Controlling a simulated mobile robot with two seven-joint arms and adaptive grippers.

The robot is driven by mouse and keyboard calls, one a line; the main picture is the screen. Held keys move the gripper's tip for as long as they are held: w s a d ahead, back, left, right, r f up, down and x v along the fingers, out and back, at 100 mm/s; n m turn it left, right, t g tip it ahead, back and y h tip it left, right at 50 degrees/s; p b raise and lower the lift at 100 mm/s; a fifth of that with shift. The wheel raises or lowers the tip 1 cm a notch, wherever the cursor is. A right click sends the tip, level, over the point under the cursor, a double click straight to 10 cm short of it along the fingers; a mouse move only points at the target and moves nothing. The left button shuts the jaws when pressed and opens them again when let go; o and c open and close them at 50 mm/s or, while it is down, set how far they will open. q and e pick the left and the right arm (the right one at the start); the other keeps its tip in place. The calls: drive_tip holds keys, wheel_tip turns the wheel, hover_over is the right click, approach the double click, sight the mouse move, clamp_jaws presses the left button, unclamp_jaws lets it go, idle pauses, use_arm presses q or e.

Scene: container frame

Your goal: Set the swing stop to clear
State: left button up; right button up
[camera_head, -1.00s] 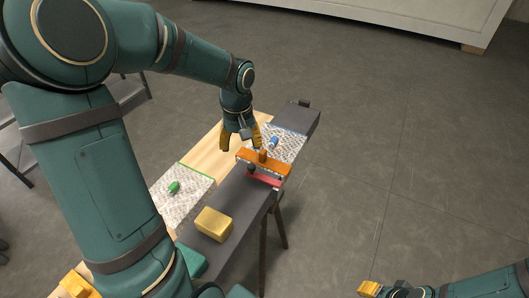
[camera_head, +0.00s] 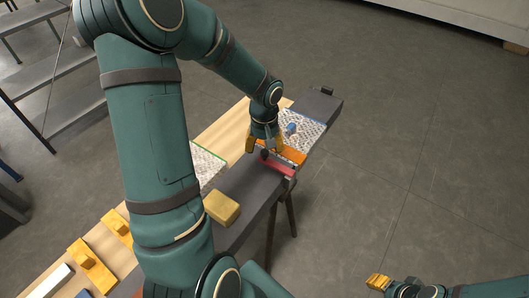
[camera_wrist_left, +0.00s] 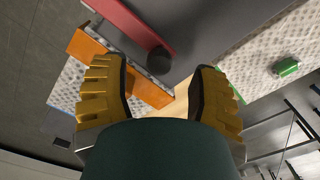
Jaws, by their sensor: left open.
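An orange bar (camera_head: 292,155) and a red bar (camera_head: 279,169) lie side by side across the dark bench strip. A black round knob (camera_head: 265,154) stands beside the red bar. I cannot tell for certain which part is the swing stop. My left gripper (camera_head: 264,147) is open over the orange bar, pointing down, and hides part of it. In the left wrist view the orange bar (camera_wrist_left: 88,47) passes between the spread yellow fingers (camera_wrist_left: 160,95); the black knob (camera_wrist_left: 158,60) and red bar (camera_wrist_left: 135,25) show beyond. My right gripper (camera_head: 378,282) is at the bottom right, away from the bench.
A yellow block (camera_head: 222,207) lies on the dark strip (camera_head: 240,185). A speckled panel (camera_head: 308,134) holds a blue piece (camera_head: 292,128); another holds a green piece (camera_wrist_left: 286,67). Yellow pieces (camera_head: 90,265) lie at the lower left. The floor right of the bench is clear.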

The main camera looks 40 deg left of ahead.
sight(276, 162)
use_arm(q)
drive_tip(key=shift+f, duration=1.25)
clamp_jaws()
